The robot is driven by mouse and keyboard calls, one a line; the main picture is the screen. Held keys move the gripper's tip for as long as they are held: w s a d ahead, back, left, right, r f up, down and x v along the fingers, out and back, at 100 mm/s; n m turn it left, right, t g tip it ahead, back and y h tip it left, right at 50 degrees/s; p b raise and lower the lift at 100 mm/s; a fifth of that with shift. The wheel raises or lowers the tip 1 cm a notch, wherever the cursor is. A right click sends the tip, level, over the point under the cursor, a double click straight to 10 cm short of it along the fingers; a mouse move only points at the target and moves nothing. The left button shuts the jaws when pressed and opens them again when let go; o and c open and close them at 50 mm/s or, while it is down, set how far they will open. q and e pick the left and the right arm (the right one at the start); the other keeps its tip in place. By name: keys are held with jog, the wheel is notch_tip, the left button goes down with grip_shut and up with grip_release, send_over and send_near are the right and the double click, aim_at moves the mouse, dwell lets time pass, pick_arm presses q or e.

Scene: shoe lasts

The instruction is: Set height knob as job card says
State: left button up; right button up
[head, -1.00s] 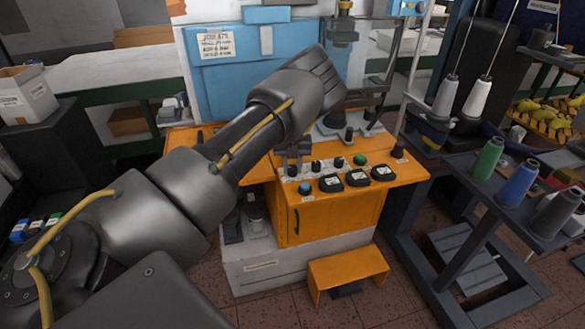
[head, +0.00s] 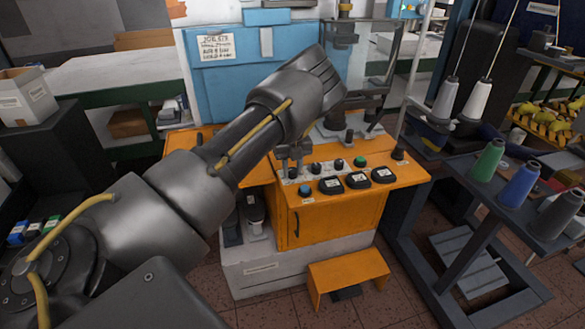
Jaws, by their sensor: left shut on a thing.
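The job card (head: 216,46) is a white sheet on the blue panel at the back; its print is too small to read surely. The orange machine's control strip has a row of small black knobs, among them a middle knob (head: 316,167) and one further right (head: 338,164). My left gripper (head: 292,166) points down at the left end of this row and is shut on the leftmost knob (head: 293,173). The fingers partly hide that knob, and its pointer and label cannot be read. My right gripper is out of view.
A green knob or button (head: 360,161) ends the row at right. A thread rack (head: 480,190) with cones stands at right, and an orange step (head: 348,272) on the floor.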

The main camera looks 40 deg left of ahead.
aim_at(293, 170)
pick_arm(q)
jog(key=o, duration=1)
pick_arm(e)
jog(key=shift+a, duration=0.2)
pick_arm(q)
jog(key=shift+r, duration=0.55)
notch_tip(293, 170, up, 10)
jog(key=shift+f+b, duration=0.15)
jog(key=shift+b, duration=0.6)
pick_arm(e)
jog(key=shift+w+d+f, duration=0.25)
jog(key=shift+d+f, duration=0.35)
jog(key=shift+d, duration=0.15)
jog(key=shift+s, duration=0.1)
